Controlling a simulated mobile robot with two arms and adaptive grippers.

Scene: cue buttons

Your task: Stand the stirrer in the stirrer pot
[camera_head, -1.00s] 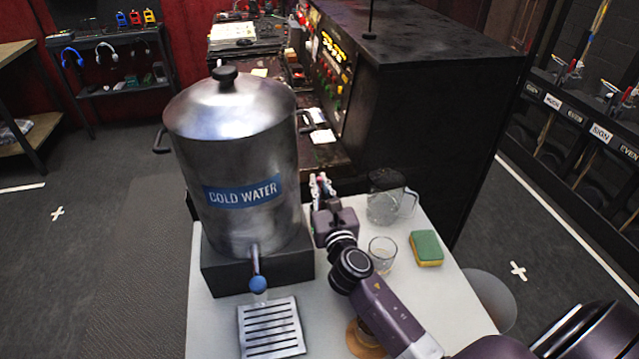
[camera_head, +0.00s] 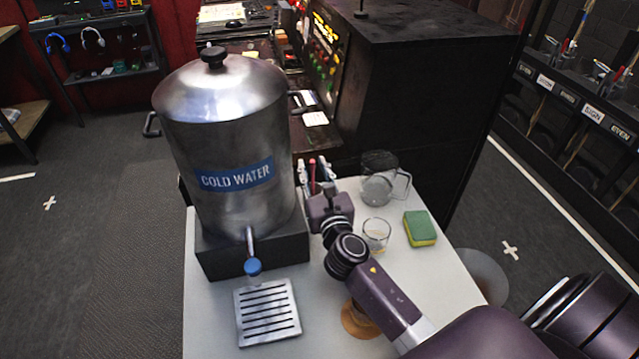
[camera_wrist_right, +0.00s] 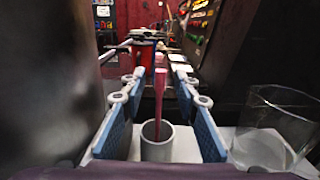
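The stirrer pot (camera_wrist_right: 157,148) is a small pale grey cup, seen in the right wrist view between my fingers. A thin red stirrer (camera_wrist_right: 159,105) stands nearly upright in it, its lower end inside the pot. In the head view the red stirrer (camera_head: 313,176) shows between the fingertips; the pot is hidden behind my wrist. My right gripper (camera_wrist_right: 160,90) is open, with its blue-padded fingers on either side of the stirrer and apart from it. It also shows in the head view (camera_head: 316,174), at the table's back edge. My left gripper is out of view.
A steel cold-water dispenser (camera_head: 220,140) stands close left of the gripper, with a drip tray (camera_head: 267,312) in front. A glass jug (camera_head: 382,182), a small glass (camera_head: 376,234) and a sponge (camera_head: 420,229) are to the right. An orange-brown coaster (camera_head: 357,322) lies below my arm.

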